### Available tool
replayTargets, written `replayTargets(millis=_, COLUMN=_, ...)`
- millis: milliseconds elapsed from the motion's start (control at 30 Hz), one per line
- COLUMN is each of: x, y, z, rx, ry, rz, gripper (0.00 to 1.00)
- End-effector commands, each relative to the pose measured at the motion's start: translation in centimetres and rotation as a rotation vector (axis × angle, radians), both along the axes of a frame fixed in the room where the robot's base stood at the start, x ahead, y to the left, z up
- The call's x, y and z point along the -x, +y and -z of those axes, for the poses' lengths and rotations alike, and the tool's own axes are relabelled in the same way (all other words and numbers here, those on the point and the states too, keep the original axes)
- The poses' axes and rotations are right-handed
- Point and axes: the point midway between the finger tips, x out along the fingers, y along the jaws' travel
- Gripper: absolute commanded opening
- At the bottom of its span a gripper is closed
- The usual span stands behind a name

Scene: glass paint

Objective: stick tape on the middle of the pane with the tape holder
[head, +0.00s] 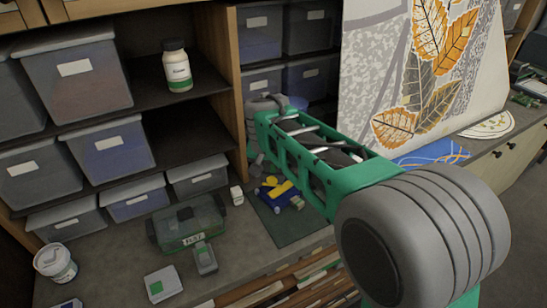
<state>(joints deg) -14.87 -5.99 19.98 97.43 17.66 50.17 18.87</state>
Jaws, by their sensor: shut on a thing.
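The pane (395,70) stands tilted on the right, pale with grey patches and orange leaves. My forearm covers part of its lower left. My wrist is in front of the shelf post, and my gripper (258,172) hangs below it, small and partly hidden by my arm. It is shut on what looks like the tape holder (280,192), a blue and yellow thing just beside the fingers. The contact is too small to see clearly. The tape holder appears over or on the dark green mat (285,227), well left of and below the pane's middle.
Shelves with grey bins (77,82) and a white bottle (176,66) stand at the left and back. A green clear box (187,222), a white tub (55,262) and small devices are on the bench. A patterned fan (488,126) lies right of the pane.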

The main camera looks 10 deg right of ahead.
Motion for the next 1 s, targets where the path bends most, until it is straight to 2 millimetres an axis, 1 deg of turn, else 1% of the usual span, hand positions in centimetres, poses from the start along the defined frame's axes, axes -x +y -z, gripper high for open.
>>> replayTargets(millis=33, x=0.0, y=-0.1, z=-0.8, rx=0.000, ry=-0.001, rz=0.002, gripper=0.22)
replayTargets(millis=200, x=0.0, y=-0.2, z=-2.3, rx=0.000, ry=0.000, rz=0.004, gripper=0.22)
replayTargets(millis=300, x=0.0, y=-0.3, z=-2.9, rx=0.000, ry=0.000, rz=0.005, gripper=0.22)
replayTargets(millis=900, x=0.0, y=-0.3, z=-3.0, rx=0.000, ry=0.000, rz=0.005, gripper=0.22)
replayTargets(millis=967, x=0.3, y=-0.7, z=-2.9, rx=0.000, ry=0.000, rz=-0.004, gripper=0.22)
replayTargets(millis=1000, x=0.8, y=-1.2, z=-2.8, rx=0.002, ry=0.002, rz=-0.018, gripper=0.22)
